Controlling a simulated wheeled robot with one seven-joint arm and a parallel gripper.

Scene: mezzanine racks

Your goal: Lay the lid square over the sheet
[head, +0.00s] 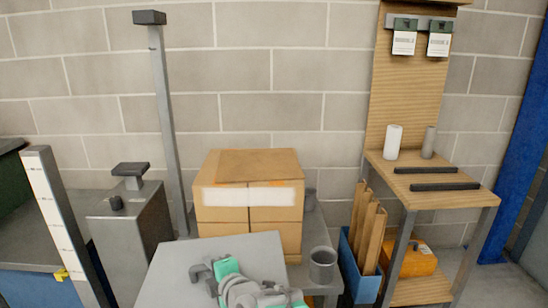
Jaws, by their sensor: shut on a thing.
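A flat grey panel, the likely lid (240,247), spans the lower middle of the head view, in front of the carton stack and hiding its lower left part. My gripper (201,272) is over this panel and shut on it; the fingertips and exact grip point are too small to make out. A brown sheet (256,165) lies on top of the stacked cartons (248,213), behind the panel. The panel is nearer to me than the sheet and apart from it in the picture.
A grey post (164,110) rises left of the cartons. A grey cup (322,264) stands right of the panel. A blue bin (362,280) with upright boards and a wooden rack (430,182) stand further right. A metal pedestal (128,235) stands at left.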

